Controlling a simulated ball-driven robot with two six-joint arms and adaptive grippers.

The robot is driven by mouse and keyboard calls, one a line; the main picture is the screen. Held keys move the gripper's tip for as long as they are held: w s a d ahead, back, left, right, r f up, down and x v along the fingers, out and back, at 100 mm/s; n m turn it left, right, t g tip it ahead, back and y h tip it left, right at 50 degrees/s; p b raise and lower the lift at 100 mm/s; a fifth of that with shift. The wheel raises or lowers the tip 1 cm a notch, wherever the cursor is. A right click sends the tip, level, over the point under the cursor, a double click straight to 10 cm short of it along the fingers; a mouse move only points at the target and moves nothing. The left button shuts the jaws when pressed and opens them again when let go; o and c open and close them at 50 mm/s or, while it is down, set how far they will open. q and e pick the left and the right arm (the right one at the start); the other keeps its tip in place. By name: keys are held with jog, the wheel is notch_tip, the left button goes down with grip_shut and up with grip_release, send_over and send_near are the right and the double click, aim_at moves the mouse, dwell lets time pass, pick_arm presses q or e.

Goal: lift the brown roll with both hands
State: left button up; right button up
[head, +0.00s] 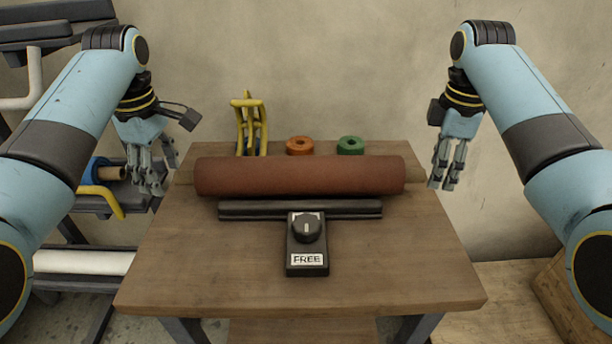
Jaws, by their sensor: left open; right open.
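The brown roll (300,175) lies sideways across the back half of the wooden table (220,260). My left gripper (160,185) is open and empty, pointing down just beyond the roll's left end, apart from it. My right gripper (440,180) is open and empty, pointing down beyond the roll's right end, with a gap to it. The underside of the roll is hidden.
A black bar (300,209) and a black knob box (307,250) labelled "FREE" sit in front of the roll. Behind it are a yellow rack (249,125), an orange ring (300,146) and a green ring (350,146). The table's front is clear. A shelf holds rolls at left.

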aim_at(183, 178)
pick_arm(q)
jog(key=w+r+n, duration=0.1)
jog(key=w+r, duration=0.1)
jog(key=w+d+r+n, duration=0.1)
jog(key=w+r, duration=0.1)
jog(key=r, duration=0.1)
jog(key=shift+w+d+r+n+g, duration=0.1)
jog(key=shift+d+r+n+g, duration=0.05)
jog(key=shift+n+g, duration=0.2)
pick_arm(e)
jog(key=w+r+n, duration=0.2)
jog(key=r, duration=0.1)
jog(key=w+a+r+n, duration=0.1)
jog(key=w+r, duration=0.1)
jog(key=shift+w+a+r+g, duration=0.1)
jog(key=shift+r+g, duration=0.05)
jog(key=shift+g, duration=0.15)
pick_arm(q)
notch_tip(183, 178, down, 11)
jog(key=shift+r, duration=0.1)
pick_arm(e)
notch_tip(183, 178, down, 11)
jog(key=shift+r, duration=0.1)
pick_arm(q)
grip_shut()
pick_arm(e)
grip_shut()
pick_arm(q)
jog(key=shift+w, duration=0.1)
